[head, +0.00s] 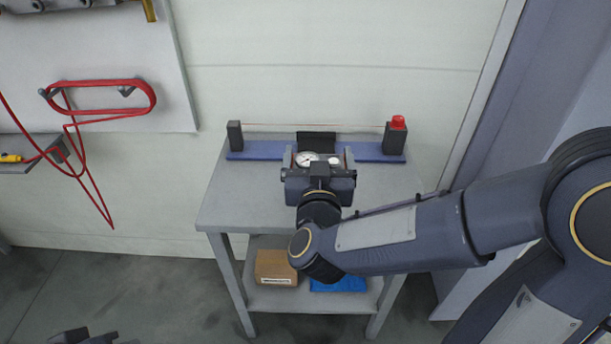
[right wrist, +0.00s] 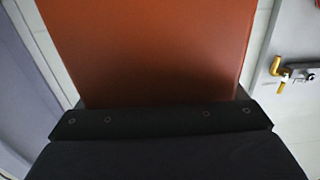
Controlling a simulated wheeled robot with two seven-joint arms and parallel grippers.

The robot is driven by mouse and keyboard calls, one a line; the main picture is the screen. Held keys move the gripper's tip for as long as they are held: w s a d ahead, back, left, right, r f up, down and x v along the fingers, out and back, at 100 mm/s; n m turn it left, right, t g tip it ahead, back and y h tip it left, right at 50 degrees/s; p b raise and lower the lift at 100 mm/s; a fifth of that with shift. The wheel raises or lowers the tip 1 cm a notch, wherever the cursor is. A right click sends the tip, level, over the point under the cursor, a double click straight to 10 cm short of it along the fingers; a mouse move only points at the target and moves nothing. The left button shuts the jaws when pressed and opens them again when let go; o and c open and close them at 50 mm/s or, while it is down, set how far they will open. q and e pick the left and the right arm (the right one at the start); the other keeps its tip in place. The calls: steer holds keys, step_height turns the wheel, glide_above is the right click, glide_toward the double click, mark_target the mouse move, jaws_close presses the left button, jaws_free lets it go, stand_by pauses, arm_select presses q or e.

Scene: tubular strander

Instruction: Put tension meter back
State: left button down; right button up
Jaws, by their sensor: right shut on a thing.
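The tension meter, with a round white dial (head: 307,159), is at the small grey table, just in front of the blue bar (head: 370,152). My right gripper (head: 318,160) is shut on it, with one finger on each side; its palm hides much of the meter. In the right wrist view an orange-red face (right wrist: 150,50) fills the middle beyond the dark gripper edge; it appears to be the meter's body. A black block (head: 316,140) stands directly behind the meter; I cannot tell whether they touch. A dark piece of my left gripper (head: 85,337) shows at the bottom edge, its fingers unclear.
A thin line runs between two dark posts (head: 235,136) on the blue bar, with a red knob (head: 398,122) on the right post. The grey table top (head: 240,200) is clear at front left. A cardboard box (head: 274,267) and a blue item (head: 340,284) lie on the lower shelf.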

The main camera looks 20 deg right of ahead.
steer(key=w+f, duration=0.4)
steer(key=w+d+f, duration=0.1)
steer(key=w+f, duration=0.7)
steer(key=shift+w+d+f, duration=0.25)
steer(key=shift+w+d, duration=0.1)
steer(key=shift+w, duration=0.05)
